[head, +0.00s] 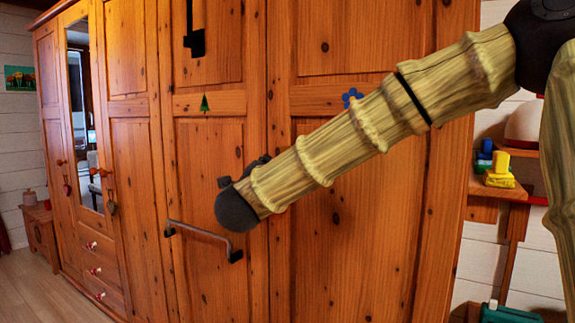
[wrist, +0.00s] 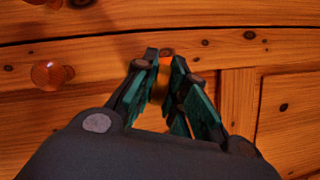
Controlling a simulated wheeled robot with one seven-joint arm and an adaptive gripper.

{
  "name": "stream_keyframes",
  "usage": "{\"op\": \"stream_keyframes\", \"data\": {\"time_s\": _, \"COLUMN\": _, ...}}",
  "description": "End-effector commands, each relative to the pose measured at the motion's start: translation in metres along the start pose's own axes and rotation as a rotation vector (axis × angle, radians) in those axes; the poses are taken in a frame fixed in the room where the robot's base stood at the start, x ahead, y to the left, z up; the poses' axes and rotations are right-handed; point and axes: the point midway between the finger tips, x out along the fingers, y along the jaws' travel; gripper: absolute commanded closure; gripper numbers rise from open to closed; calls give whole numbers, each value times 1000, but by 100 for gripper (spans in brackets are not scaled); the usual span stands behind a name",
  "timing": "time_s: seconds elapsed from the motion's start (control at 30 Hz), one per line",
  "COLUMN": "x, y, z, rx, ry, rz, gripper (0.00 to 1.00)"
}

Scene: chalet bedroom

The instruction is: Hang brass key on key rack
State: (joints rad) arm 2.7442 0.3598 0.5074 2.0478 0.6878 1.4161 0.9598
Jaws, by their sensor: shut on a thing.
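My gripper (wrist: 165,60) shows in the wrist view, with dark fingers and teal pads. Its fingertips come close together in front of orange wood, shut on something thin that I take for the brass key. The key cannot be made out clearly between the pads. In the head view my arm reaches across the wardrobe, and its bent joint hides the gripper. I cannot identify the key rack in either view.
A tall pine wardrobe (head: 220,150) fills the head view, with a grey bar handle (head: 203,233). A round wooden knob (wrist: 47,75) is left of my fingers. A shelf (head: 497,186) with yellow and blue items stands right. Floor (head: 60,290) is clear at lower left.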

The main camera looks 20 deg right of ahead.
Motion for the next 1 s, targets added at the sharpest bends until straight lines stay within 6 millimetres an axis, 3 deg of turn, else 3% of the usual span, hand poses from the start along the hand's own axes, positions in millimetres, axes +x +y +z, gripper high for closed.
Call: {"op": "stream_keyframes", "data": {"time_s": 1.0, "x": -36, "y": 0, "z": 15, "rx": 0, "ry": -1, "rz": 0, "gripper": 100}}
